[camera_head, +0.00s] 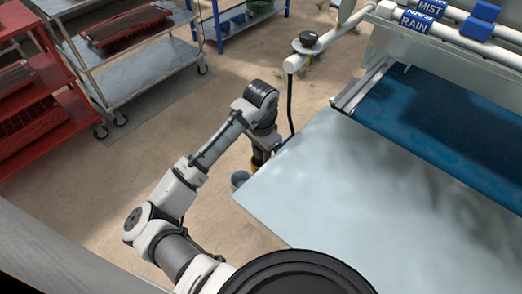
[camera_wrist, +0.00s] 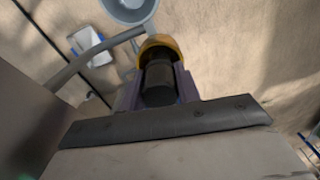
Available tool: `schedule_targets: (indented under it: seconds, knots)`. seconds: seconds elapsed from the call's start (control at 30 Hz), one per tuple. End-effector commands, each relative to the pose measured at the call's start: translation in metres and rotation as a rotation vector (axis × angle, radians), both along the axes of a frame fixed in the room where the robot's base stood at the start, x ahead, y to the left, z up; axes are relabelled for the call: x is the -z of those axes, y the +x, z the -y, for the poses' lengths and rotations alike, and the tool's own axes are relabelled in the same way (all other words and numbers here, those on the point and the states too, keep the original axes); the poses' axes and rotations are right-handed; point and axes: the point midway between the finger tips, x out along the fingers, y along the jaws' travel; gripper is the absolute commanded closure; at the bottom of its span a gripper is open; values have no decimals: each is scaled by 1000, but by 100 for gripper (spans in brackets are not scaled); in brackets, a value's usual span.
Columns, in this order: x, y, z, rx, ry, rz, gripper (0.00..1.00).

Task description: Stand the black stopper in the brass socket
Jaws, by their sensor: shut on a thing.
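The black stopper (camera_wrist: 159,85) is a dark cylinder between the two purplish fingers of my gripper (camera_wrist: 160,72) in the wrist view. The gripper is shut on it. The yellow brass socket (camera_wrist: 157,42) shows as a curved rim just beyond the stopper's far end. From this angle I cannot tell whether the stopper is inside the socket or only in front of it. In the head view my gripper (camera_head: 262,152) points down beside the pale table's left corner, with a bit of brass (camera_head: 255,164) below it. The stopper cannot be made out there.
A grey cup (camera_head: 239,179) sits by the table corner, also in the wrist view (camera_wrist: 130,8). The pale table (camera_head: 340,180) and blue belt (camera_head: 440,115) lie right. Carts (camera_head: 130,55) stand at the back left.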

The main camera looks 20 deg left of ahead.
Motion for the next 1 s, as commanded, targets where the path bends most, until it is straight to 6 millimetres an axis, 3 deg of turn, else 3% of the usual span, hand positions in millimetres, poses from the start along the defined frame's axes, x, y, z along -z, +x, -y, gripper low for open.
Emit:
schedule_targets:
  seconds: [0.47,0.5,0.57,1.0]
  knots:
    - [11,0,0,-1,0,0,91]
    - [10,0,0,-1,0,0,65]
    - [10,0,0,-1,0,0,59]
    - [0,0,0,0,0,0,59]
